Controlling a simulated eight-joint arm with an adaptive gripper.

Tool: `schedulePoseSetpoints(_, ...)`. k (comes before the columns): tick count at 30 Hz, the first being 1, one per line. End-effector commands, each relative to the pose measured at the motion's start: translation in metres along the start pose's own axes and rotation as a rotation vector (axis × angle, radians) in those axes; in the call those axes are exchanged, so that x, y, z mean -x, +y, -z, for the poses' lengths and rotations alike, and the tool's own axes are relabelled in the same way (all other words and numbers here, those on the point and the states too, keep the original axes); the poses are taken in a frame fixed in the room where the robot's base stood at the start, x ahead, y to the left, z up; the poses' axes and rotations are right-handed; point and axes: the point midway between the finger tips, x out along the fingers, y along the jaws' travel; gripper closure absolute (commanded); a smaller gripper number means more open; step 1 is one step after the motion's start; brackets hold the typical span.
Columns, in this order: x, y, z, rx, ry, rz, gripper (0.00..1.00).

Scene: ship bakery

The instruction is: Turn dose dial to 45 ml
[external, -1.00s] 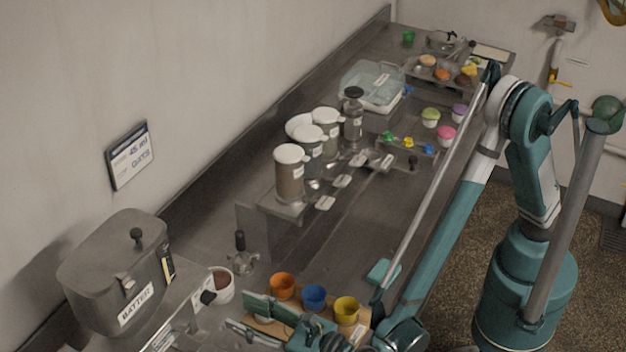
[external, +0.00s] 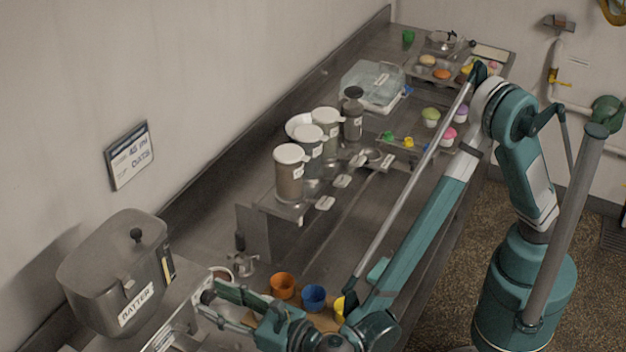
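The steel batter dispenser (external: 115,265) with its BATTER label stands at lower left in the external view. The dose dial is a dark knob (external: 208,297) on the front right of the dispenser's base; it is small and partly covered by my gripper, and its setting cannot be read. My gripper (external: 205,298) is at the dial with its two fingers apart, one above and one below it. Whether they touch the dial cannot be told. A wall sign (external: 130,155) shows "45 ml" and "OATS".
Orange (external: 283,286), blue (external: 314,298) and yellow (external: 340,307) cups stand on a wooden board near my wrist. A white-rimmed cup (external: 221,275) is partly hidden behind my gripper. Labelled jars (external: 290,175) stand mid-counter. The counter behind the cups is mostly clear.

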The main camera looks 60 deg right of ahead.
Motion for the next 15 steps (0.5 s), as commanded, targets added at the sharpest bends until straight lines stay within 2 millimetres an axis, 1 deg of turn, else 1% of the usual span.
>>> schedulePoseSetpoints(10, -0.0026, 0.0003, -0.0002, 0.0, 0.0, 0.0, 0.61)
schedulePoseSetpoints(11, -0.0026, 0.0003, -0.0002, 0.0, 0.0, 0.0, 0.64)
schedulePoseSetpoints(15, -0.0025, 0.0003, -0.0002, 0.0, 0.0, 0.0, 0.82)
